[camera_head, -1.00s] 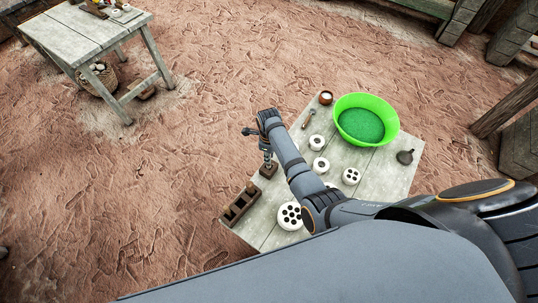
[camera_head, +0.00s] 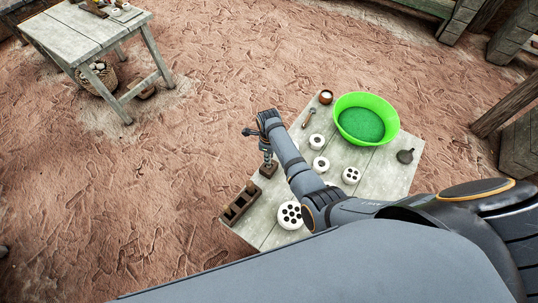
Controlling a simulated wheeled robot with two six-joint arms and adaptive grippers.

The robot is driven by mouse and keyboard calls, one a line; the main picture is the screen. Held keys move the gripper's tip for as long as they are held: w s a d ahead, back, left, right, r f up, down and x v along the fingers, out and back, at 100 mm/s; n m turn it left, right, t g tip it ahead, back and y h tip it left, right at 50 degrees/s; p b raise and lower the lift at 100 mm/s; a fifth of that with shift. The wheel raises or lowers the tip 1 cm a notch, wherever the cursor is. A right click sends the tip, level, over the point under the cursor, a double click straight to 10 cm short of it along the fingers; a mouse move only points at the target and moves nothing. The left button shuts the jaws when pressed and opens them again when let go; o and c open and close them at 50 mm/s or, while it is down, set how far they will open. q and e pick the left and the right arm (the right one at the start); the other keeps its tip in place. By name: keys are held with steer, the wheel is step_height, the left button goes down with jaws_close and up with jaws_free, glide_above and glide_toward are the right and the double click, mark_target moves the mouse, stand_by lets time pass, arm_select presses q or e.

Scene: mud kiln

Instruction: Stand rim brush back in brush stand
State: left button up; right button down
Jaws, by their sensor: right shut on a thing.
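My right gripper (camera_head: 266,151) is at the left edge of the wooden table, pointing down. It is shut on a thin thing that I take to be the rim brush; the fingers hide most of it. Directly below the fingertips is a small brown wooden block (camera_head: 268,170), which looks like the brush stand. The held brush's lower end meets or overlaps this block in the picture; I cannot tell whether it is seated in it. My left gripper is not in view.
The table (camera_head: 374,185) also bears a green basin (camera_head: 365,119), a brown cup (camera_head: 326,97), several white round pieces (camera_head: 351,176), a dark flat tool (camera_head: 405,156) and a wooden compartment box (camera_head: 241,203). Another table (camera_head: 85,38) stands at the upper left.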

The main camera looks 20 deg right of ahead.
steer(key=shift+f+b, duration=0.6)
steer(key=shift+f, duration=0.45)
steer(key=shift+f, duration=0.1)
steer(key=c, duration=0.7)
jaws_free()
steer(key=shift+o, duration=0.2)
step_height(320, 180, up, 6)
steer(key=p, duration=0.6)
